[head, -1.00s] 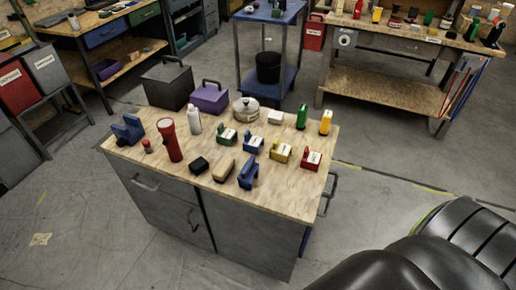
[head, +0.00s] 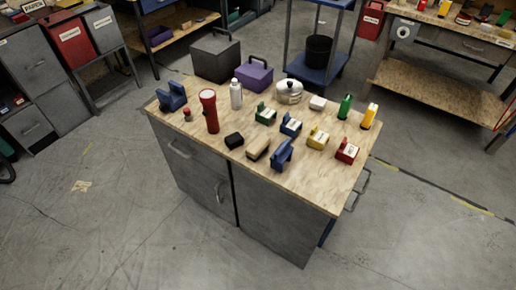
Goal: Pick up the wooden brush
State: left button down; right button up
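The wooden brush (head: 258,148) looks like a small tan block with a darker underside. It lies near the front edge of the wooden-topped cabinet (head: 320,189), in the middle of the front row. A small black block (head: 234,140) is just to its left, and a blue clamp-like tool (head: 282,155) is close on its right. Neither of my grippers is in view.
A red flashlight (head: 211,113) stands left of the brush. Green, blue, yellow (head: 318,138) and red items sit behind and right. A dark box (head: 215,57) and purple box (head: 254,75) stand at the back. The floor in front is clear.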

aim_at(255, 150)
jog(key=u, duration=3.9)
jog(key=z, duration=3.9)
jog(key=i+j+z, duration=0.15)
jog(key=j, duration=0.2)
jog(key=i+j+z, duration=0.1)
jog(key=j, duration=0.3)
jog(key=i+j+z, duration=0.15)
jog(key=j, duration=0.25)
jog(key=i, duration=0.1)
